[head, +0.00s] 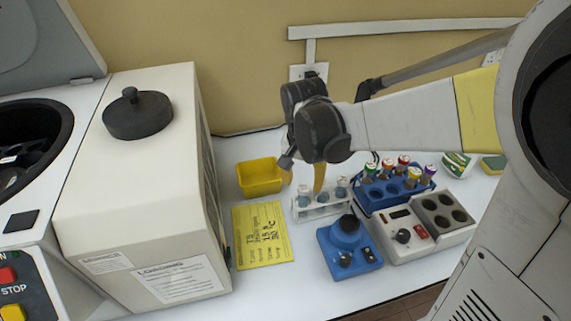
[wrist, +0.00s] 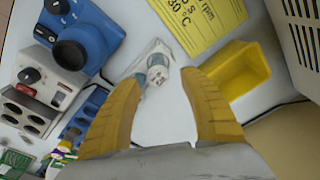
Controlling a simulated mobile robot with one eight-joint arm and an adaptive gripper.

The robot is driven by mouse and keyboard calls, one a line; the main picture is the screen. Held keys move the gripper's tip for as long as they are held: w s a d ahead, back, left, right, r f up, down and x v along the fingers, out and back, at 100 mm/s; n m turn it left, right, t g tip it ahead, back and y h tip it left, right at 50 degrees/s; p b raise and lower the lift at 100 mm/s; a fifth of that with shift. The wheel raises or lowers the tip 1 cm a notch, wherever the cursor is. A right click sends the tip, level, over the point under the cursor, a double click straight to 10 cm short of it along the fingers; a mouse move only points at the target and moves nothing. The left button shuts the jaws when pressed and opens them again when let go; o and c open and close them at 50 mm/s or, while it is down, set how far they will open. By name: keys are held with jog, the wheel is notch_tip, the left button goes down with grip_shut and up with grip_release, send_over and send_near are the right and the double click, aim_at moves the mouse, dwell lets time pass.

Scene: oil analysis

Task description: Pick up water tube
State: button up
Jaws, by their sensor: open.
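A small white rack (head: 325,211) stands on the white bench in the middle of the head view. It holds a few tubes with pale tops and bluish contents, such as the tube at its right end (head: 341,188). I cannot tell which one is the water tube. In the wrist view part of the rack (wrist: 143,76) and a pale, bluish tube (wrist: 157,70) show just beyond the fingertips. My gripper (wrist: 160,80) has its two yellow fingers spread wide, with nothing between them. In the head view one finger (head: 320,178) points down over the rack and partly hides it.
A yellow bin (head: 260,177) and a yellow note (head: 262,236) lie left of the rack. A blue rack of colour-capped tubes (head: 398,191), a blue device (head: 349,247) and a grey block with wells (head: 425,226) crowd its right and front. A large white machine (head: 150,200) stands left.

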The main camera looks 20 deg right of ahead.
aim_at(304, 188)
jog(key=f+b, duration=0.1)
jog(key=f, duration=0.1)
jog(key=f+b, duration=0.1)
jog(key=f, duration=0.3)
jog(key=shift+w+d+b, duration=0.2)
jog(key=shift+d+b, duration=0.05)
jog(key=shift+b, duration=0.15)
jog(key=shift+r, duration=0.1)
jog(key=shift+c, duration=0.9)
grip_shut()
